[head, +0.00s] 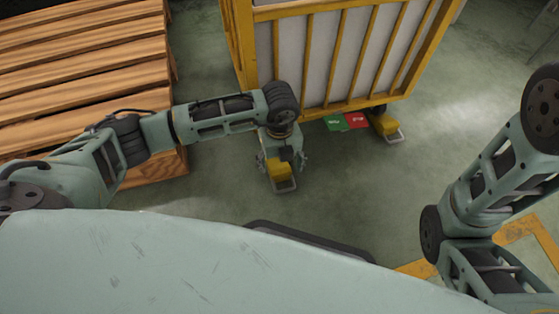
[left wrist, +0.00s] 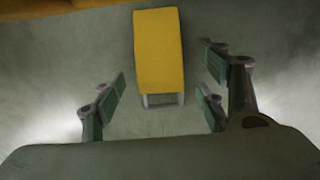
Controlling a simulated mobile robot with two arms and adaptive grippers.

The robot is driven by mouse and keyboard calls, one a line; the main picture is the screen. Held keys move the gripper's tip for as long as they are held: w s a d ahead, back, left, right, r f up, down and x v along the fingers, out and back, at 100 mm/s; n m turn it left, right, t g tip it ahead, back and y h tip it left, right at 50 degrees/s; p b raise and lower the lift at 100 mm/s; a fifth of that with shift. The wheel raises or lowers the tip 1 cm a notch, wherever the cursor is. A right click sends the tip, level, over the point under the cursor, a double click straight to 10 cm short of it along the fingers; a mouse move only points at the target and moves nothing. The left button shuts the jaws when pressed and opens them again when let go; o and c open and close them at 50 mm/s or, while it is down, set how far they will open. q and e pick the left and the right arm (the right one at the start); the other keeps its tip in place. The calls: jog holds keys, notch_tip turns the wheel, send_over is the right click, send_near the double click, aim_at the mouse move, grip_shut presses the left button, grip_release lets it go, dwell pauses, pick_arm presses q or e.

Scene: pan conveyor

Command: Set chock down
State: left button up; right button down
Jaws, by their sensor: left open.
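A yellow chock (head: 279,169) with a pale metal handle lies on the floor, in front of the yellow cage cart. It also shows in the left wrist view (left wrist: 158,52), its handle towards my palm. My left gripper (head: 282,162) is open and points down over this chock. In the left wrist view its fingers (left wrist: 160,95) stand apart on both sides, with gaps to the chock. A second yellow chock (head: 384,124) with a handle sits at the cart's right front corner. My right arm shows at the right, but its gripper is out of view.
The yellow-framed cart (head: 318,109) with pale panels stands behind the chocks. Green (head: 335,122) and red (head: 356,120) markers lie at its lower edge. Stacked wooden pallets (head: 85,70) stand at the left. The floor right of the left gripper is mostly clear.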

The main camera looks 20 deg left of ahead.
aim_at(279, 167)
pick_arm(q)
notch_tip(279, 167, up, 8)
jog(key=p, duration=0.5)
jog(key=shift+r, duration=0.25)
jog(key=shift+s, duration=0.1)
